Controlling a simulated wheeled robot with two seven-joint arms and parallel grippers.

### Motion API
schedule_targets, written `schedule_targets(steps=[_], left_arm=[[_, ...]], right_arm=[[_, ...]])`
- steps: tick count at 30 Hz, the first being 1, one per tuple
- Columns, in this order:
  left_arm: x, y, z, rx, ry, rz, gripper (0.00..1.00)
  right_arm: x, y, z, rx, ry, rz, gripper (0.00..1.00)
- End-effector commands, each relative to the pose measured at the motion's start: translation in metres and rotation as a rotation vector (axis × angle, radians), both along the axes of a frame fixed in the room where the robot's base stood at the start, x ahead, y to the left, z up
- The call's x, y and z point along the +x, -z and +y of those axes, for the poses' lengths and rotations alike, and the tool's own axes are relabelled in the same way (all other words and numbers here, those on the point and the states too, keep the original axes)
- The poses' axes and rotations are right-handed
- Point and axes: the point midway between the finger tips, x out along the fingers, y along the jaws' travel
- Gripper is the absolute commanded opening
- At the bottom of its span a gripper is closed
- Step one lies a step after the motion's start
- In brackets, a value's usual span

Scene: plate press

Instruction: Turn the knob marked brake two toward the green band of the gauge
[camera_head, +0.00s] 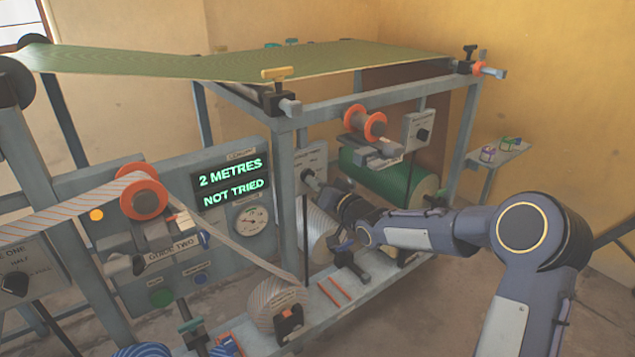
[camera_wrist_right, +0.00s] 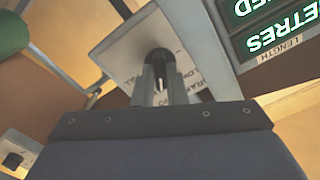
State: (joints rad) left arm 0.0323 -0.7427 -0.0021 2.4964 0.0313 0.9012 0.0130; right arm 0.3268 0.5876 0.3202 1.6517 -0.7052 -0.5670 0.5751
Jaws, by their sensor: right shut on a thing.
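My right gripper (camera_head: 318,188) reaches in from the right to a pale label plate (camera_head: 312,158) behind the front post. In the right wrist view my right gripper (camera_wrist_right: 161,82) is shut on a dark round knob (camera_wrist_right: 159,55) standing out from the plate (camera_wrist_right: 118,45). Its fingers cover part of the lettering, so I cannot read the knob's name. The gauge (camera_head: 251,220) is a round white dial left of the post; its needle and bands are too small to read. My left gripper is not in view.
A panel on the left holds a display (camera_head: 232,180) reading "2 METRES NOT TRIED". Another knob (camera_head: 14,285) sits at far left, and one (camera_head: 423,134) on a plate at right. Rollers, a striped web (camera_head: 85,205) and the frame's front post (camera_head: 285,190) crowd the gripper.

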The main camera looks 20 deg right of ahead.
Motion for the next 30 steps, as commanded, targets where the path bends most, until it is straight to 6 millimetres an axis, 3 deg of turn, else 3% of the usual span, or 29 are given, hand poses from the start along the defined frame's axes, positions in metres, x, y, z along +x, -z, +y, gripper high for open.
schedule_targets(steps=[13,14,18,30], left_arm=[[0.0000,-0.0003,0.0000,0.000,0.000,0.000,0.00],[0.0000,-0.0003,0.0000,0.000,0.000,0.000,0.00],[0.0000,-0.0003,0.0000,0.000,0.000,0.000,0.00],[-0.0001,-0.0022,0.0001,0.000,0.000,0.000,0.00]], right_arm=[[-0.0002,0.0017,0.0001,0.007,-0.001,0.006,0.00],[-0.0002,0.0017,0.0001,0.007,-0.001,0.006,0.14],[-0.0002,0.0014,0.0000,0.008,0.000,0.005,0.33],[-0.0087,-0.0005,-0.0042,0.006,0.001,0.004,0.34]])
